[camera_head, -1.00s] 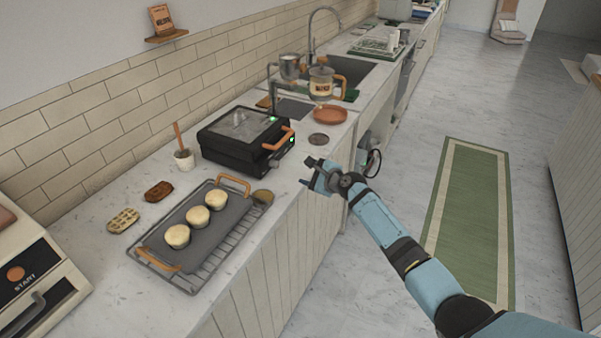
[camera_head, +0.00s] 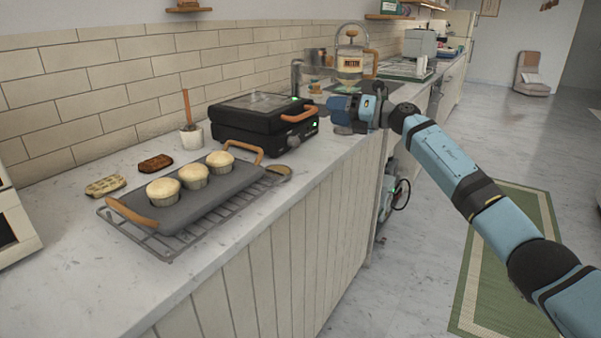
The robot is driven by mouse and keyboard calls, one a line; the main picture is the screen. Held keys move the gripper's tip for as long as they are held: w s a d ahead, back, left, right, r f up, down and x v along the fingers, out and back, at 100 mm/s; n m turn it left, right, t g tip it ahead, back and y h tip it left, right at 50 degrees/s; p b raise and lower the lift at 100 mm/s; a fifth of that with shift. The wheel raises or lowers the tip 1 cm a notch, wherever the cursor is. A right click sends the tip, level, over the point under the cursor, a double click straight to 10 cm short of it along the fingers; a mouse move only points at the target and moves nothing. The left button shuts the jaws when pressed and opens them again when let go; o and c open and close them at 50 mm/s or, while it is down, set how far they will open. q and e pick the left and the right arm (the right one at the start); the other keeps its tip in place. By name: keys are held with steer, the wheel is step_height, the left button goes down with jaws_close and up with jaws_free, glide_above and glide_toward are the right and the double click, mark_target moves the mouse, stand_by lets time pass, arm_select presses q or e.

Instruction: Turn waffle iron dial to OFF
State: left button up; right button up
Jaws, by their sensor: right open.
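The black waffle iron (camera_head: 255,133) stands on the counter with its lid down and an orange-brown handle (camera_head: 299,114) at its front right. Green lights glow on it; one is on the front face near the right corner, where the dial (camera_head: 314,128) appears to be, too small to read. My right gripper (camera_head: 333,109) is open and empty, just right of the waffle iron's front at about handle height. A gap seems to remain between its fingers and the iron. My left gripper is not in view.
A grey tray (camera_head: 212,198) with several muffins sits on a wire rack in front of the iron. A glass coffee maker (camera_head: 350,62) stands behind my gripper.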

mark_target(298, 142)
step_height(298, 142, down, 6)
steer(key=d+r+n+g+h+b, duration=0.1)
steer(key=d+n+h+b, duration=0.1)
steer(key=n+h+b, duration=0.3)
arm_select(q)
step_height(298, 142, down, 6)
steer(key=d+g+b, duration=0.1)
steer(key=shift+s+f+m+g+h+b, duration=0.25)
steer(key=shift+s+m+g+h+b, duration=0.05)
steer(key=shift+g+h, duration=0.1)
arm_select(e)
steer(key=shift+n+y, duration=0.5)
steer(key=x, duration=1.3)
steer(key=shift+w+f, duration=0.1)
steer(key=shift+f, duration=0.3)
steer(key=c, duration=0.9)
